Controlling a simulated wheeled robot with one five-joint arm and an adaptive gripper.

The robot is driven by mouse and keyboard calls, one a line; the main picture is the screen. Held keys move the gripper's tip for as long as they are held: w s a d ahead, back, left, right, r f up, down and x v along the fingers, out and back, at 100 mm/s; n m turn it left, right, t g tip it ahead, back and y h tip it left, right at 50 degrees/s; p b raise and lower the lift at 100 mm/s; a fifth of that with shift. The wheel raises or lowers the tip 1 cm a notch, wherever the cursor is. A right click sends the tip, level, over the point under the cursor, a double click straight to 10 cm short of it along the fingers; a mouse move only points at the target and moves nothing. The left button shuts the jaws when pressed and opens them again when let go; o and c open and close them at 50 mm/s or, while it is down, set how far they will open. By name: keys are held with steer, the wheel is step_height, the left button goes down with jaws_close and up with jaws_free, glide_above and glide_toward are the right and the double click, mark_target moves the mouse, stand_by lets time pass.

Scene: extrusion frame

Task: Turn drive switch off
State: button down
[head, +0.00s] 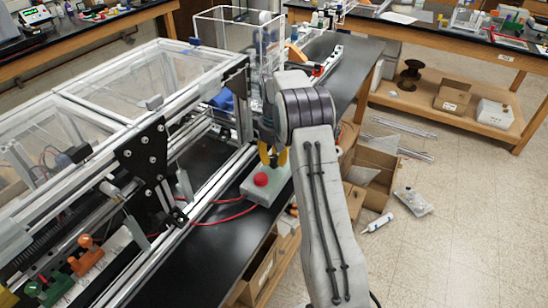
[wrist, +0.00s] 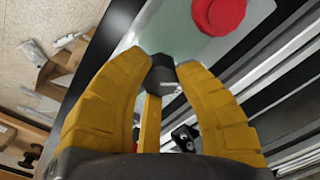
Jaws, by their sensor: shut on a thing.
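A pale grey-green control box (head: 283,186) sits on the black bench beside the extrusion frame, with a red mushroom button (head: 261,179) on its top. In the wrist view the box (wrist: 170,32) and the red button (wrist: 219,13) show at the top. A dark rotary knob (wrist: 163,74), which looks like the drive switch, is between my yellow fingertips. My gripper (head: 273,158) points down at the box and is shut on the knob, behind the red button in the head view. My fingers hide most of the knob, and I cannot read its setting.
The extrusion frame (head: 205,182) with clear covers fills the left side. A red cable (head: 225,218) runs from the box over the bench (head: 210,262). Orange and green handles (head: 85,260) are at lower left. Cardboard boxes (head: 375,165) stand on the floor to the right.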

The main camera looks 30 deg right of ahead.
mark_target(274, 157)
steer(key=shift+s+f+n, duration=0.15)
steer(key=shift+f+n, duration=0.05)
steer(key=shift+n, duration=0.4)
steer(key=c, duration=0.9)
jaws_free()
steer(key=shift+r, duration=0.1)
steer(key=shift+r, duration=0.1)
steer(key=shift+r, duration=5.95)
